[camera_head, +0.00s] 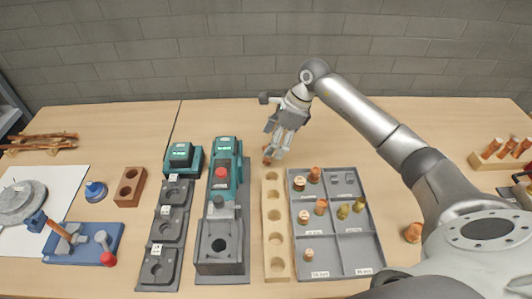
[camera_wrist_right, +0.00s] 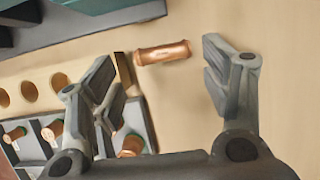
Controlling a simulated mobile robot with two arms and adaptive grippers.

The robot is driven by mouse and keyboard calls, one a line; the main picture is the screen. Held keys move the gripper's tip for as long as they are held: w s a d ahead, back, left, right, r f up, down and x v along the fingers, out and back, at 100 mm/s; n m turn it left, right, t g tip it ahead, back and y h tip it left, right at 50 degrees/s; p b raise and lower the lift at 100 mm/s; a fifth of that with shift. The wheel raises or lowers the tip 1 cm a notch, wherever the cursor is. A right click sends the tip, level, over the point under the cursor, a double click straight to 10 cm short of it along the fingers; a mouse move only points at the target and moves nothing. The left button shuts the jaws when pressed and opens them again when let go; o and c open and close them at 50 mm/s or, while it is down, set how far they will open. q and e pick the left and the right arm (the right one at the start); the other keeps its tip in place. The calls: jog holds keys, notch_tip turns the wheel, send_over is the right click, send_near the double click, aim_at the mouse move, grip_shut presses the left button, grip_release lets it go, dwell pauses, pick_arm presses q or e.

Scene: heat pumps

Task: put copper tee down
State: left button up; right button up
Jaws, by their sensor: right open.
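A copper fitting, which the task calls the copper tee (camera_head: 267,156), lies on the bare table just behind the wooden block with holes. In the right wrist view the copper tee (camera_wrist_right: 162,52) shows as a short tube with wider ends; a tee branch cannot be made out. My right gripper (camera_head: 276,146) points down over it. In the right wrist view the fingers of my right gripper (camera_wrist_right: 158,72) are spread wide, with the tee in the gap between them and no finger seen touching it. My left gripper is not in view.
The wooden block with holes (camera_head: 276,269) and a grey sorting tray (camera_head: 356,250) with copper and brass fittings stand in front of the gripper. A green and grey machine (camera_head: 222,190) is to the left. The table behind the tray is clear.

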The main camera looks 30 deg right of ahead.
aim_at(266, 158)
jog(key=shift+a+f, duration=0.1)
jog(key=shift+f, duration=0.2)
jog(key=p+x, duration=0.2)
jog(key=x, duration=0.1)
jog(key=shift+w+f, duration=0.15)
jog(key=shift+f, duration=0.1)
jog(key=shift+w+a+f, duration=0.1)
jog(key=shift+a+f, duration=0.05)
jog(key=shift+f, duration=0.35)
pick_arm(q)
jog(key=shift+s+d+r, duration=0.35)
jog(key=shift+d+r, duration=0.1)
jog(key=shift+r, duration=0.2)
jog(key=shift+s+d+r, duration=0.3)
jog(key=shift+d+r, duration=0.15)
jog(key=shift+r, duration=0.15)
pick_arm(e)
jog(key=c, duration=0.8)
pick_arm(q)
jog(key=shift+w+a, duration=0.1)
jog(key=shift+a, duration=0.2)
pick_arm(e)
jog(key=shift+r, duration=0.15)
